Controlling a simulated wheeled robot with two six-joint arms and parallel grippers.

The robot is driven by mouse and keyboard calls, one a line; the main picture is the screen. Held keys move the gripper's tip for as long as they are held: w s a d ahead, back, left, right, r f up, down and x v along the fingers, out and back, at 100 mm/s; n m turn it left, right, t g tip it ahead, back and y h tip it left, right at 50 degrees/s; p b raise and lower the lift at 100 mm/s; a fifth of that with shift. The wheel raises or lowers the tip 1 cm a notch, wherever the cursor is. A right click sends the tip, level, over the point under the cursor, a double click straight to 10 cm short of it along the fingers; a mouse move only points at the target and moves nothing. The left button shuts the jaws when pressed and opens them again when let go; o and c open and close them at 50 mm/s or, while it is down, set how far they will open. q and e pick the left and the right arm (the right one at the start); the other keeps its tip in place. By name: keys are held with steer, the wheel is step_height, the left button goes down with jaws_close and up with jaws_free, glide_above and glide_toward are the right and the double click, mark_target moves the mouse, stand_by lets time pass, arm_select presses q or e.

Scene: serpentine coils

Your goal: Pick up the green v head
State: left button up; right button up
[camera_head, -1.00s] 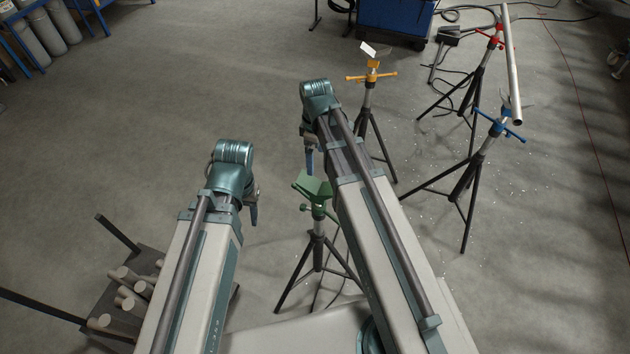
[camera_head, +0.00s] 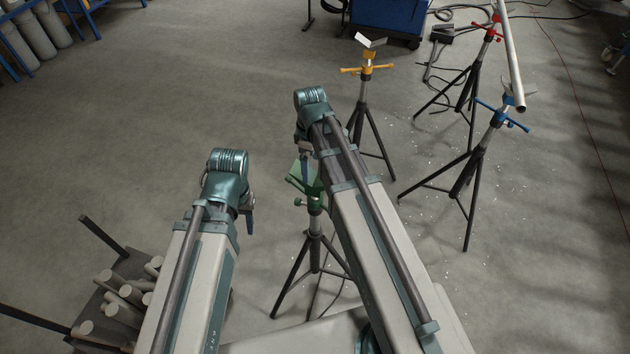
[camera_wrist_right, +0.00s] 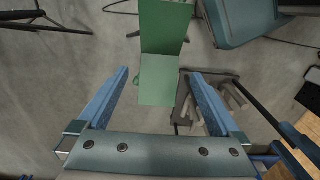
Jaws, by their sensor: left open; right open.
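The green v head (camera_head: 302,179) sits on top of a black tripod stand in the head view, partly hidden by my right arm and gripper. My right gripper (camera_head: 305,168) hangs right by it there. In the right wrist view the green v head (camera_wrist_right: 160,82) shows as two green plates meeting at a fold, its near plate between the tips of the open blue fingers (camera_wrist_right: 158,73). No finger clearly touches it. My left gripper (camera_head: 249,215) is open and empty, to the left of the green stand; its fingers show only small and side-on.
A stand with an orange head (camera_head: 368,57) stands behind. Red (camera_head: 490,33) and blue (camera_head: 500,112) stands bear a long pipe (camera_head: 512,60) at the right. A dark rack with cut cylinders (camera_head: 122,305) lies at lower left. Open floor (camera_head: 170,110) spreads at left.

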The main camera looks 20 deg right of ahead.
mark_target(312, 178)
steer(key=shift+f+b, duration=2.65)
steer(key=shift+r, duration=0.1)
steer(key=shift+c, duration=0.3)
jaws_close()
